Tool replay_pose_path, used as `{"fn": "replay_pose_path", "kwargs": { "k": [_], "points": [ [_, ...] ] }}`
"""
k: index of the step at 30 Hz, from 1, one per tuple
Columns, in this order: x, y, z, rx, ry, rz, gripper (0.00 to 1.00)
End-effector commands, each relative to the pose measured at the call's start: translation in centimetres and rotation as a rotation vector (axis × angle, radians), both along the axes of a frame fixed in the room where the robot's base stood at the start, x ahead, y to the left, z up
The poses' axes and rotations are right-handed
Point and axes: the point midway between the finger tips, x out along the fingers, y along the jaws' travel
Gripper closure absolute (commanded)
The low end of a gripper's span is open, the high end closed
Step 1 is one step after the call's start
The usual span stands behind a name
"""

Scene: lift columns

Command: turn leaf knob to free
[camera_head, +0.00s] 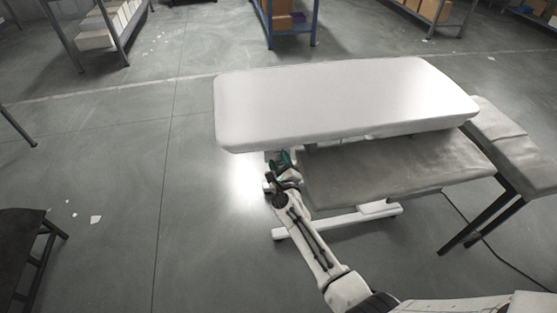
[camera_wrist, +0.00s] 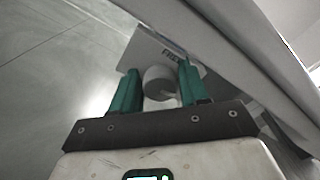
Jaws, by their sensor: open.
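The leaf knob (camera_wrist: 157,84) is a pale round knob on a light plate (camera_wrist: 150,52) under the table's edge. The plate carries dark lettering, partly cut off by a green finger. My gripper (camera_wrist: 157,86) has its two green fingers on either side of the knob, apart from each other. I cannot tell whether either finger touches the knob. In the head view my gripper (camera_head: 281,160) is at the near left corner of the white table top (camera_head: 340,95), partly under it. The knob is hidden there.
A grey padded bench (camera_head: 400,170) sits below the white top, on a white foot frame (camera_head: 340,220). Another grey bench (camera_head: 515,145) with dark legs stands at the right. A dark stand (camera_head: 22,235) is at the left.

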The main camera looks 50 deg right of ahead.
Motion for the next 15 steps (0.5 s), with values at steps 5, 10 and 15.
{"fn": "replay_pose_path", "kwargs": {
  "k": [5,10,15],
  "points": [
    [0.87,-0.62,-0.06,0.0,0.001,0.001,0.56],
    [0.97,-0.69,0.01,-0.001,0.002,0.001,0.56],
    [0.96,-0.67,0.03,-0.001,0.002,0.001,0.62]
  ]
}}
